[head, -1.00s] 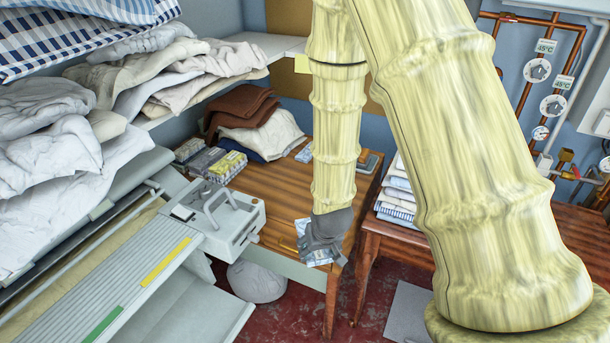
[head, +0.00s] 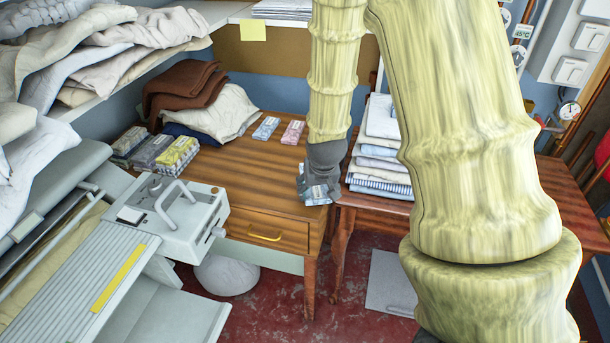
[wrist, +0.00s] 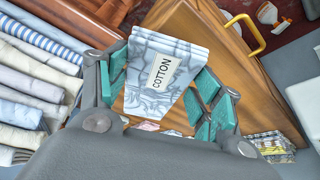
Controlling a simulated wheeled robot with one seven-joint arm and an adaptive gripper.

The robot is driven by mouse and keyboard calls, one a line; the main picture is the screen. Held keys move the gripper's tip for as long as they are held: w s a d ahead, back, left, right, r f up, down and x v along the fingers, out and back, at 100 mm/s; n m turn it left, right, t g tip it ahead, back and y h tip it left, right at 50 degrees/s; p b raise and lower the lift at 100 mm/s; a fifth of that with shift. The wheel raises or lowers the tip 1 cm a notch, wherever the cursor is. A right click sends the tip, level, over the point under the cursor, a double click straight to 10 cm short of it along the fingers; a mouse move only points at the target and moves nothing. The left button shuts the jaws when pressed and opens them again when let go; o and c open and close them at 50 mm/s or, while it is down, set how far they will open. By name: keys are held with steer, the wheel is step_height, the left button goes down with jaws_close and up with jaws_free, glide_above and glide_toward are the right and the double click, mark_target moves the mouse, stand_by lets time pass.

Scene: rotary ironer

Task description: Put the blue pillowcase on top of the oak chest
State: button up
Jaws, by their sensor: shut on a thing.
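My gripper (head: 320,180) is shut on a flat folded packet, pale blue and white marbled, with a cream COTTON label. The packet (wrist: 185,52) is between the green finger pads in the wrist view. It looks like the blue pillowcase, though its blue is pale. In the head view my gripper holds it at the right front corner of a wooden chest (head: 245,205) with a brass-handled drawer, apparently the oak chest. I cannot tell whether it touches the wood. A small blue packet (head: 266,128) and a pink packet (head: 292,131) lie on the chest top.
The ironer (head: 170,215) stands at front left. Folded linen (head: 378,160) is stacked on a darker table at right.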

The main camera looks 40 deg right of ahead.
steer(key=w+d, duration=0.1)
steer(key=w, duration=0.1)
steer(key=w+p, duration=0.1)
steer(key=w, duration=0.2)
steer(key=w+d, duration=0.1)
steer(key=w, duration=0.2)
steer(key=shift+d+f, duration=0.35)
steer(key=shift+f, duration=0.05)
steer(key=shift+f+p, duration=0.7)
steer(key=shift+f, duration=1)
steer(key=shift+f, duration=0.15)
steer(key=o, duration=1)
steer(key=shift+b+v, duration=0.7)
steer(key=shift+v, duration=5.45)
steer(key=shift+w, duration=0.1)
